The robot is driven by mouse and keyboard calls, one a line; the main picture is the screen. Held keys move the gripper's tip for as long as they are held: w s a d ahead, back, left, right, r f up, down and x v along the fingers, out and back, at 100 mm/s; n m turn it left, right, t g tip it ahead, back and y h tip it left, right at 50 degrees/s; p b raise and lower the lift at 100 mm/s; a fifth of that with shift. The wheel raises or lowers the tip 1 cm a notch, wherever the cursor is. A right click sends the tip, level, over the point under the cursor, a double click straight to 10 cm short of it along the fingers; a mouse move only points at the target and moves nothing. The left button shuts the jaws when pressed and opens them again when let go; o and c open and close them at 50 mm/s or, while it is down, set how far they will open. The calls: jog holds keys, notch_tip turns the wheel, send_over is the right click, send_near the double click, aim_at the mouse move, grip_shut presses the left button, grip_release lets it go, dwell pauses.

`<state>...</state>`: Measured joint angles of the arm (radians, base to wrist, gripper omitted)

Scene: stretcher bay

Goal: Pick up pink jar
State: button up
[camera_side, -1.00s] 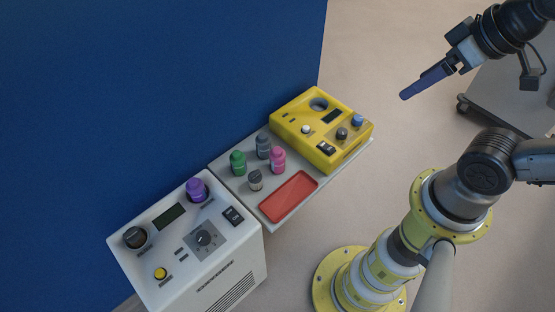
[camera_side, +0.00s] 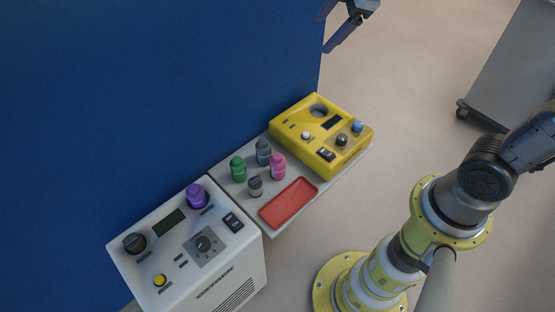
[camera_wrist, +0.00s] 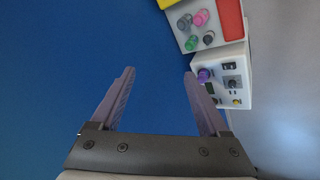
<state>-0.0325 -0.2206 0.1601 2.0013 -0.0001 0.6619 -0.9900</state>
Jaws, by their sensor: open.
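The pink jar (camera_side: 278,166) stands upright on the grey shelf (camera_side: 228,187), between the red tray and the dark grey-blue jar. It also shows in the wrist view (camera_wrist: 201,17), near the top. My gripper (camera_side: 335,30) is at the top of the side view, partly cut off by the frame, well above and away from the jars. In the wrist view my gripper's two fingers (camera_wrist: 158,85) are spread apart with nothing between them but the blue wall behind.
Close to the pink jar stand a green jar (camera_side: 238,165), a grey-blue jar (camera_side: 263,152) and a small grey jar (camera_side: 255,187). A blue wall (camera_side: 150,90) rises behind.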

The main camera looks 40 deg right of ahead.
jog(key=w+a+f+n+g, duration=0.2)
jog(key=w+f+n, duration=0.1)
jog(key=w+f, duration=0.65)
jog(key=n+g, duration=0.2)
jog(key=g, duration=0.2)
send_over(277, 162)
jog(key=w+d, duration=0.1)
jog(key=d, duration=0.1)
jog(key=f, duration=2.6)
jog(key=shift+a, duration=0.2)
notch_tip(277, 162, down, 8)
jog(key=shift+r, duration=0.15)
jog(key=shift+a+f, duration=0.15)
jog(key=shift+f, duration=1.3)
jog(key=shift+a+f, duration=0.1)
jog(key=shift+f, duration=1.35)
jog(key=c, duration=1.2)
jog(key=shift+r, duration=0.1)
